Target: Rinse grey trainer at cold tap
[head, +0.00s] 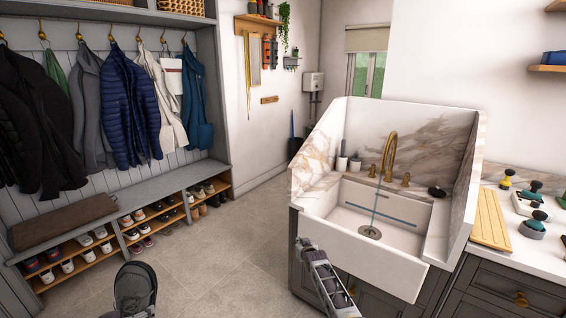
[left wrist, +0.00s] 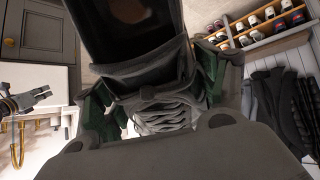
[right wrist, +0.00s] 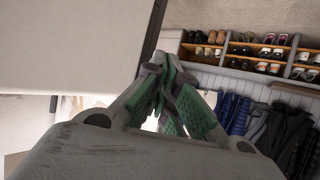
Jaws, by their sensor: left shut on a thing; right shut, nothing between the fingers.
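The grey trainer (head: 135,290) is at the bottom edge of the head view, above the floor and left of the sink, its lower part cut off. In the left wrist view my left gripper (left wrist: 160,95) is shut on the trainer (left wrist: 160,118), with green pads either side of its laces. My right gripper (head: 305,243) is shut and empty at the left front of the white sink (head: 375,253); its pads meet in the right wrist view (right wrist: 172,95). The brass tap (head: 390,155) has a thin bluish stream falling towards the drain (head: 370,232).
A wooden board (head: 491,220) and several brushes lie on the worktop (head: 485,257) right of the sink. The sink has high marbled walls at its back and sides. A boot bench (head: 150,190) with shoes and hanging coats stands left. The floor (head: 220,260) between is clear.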

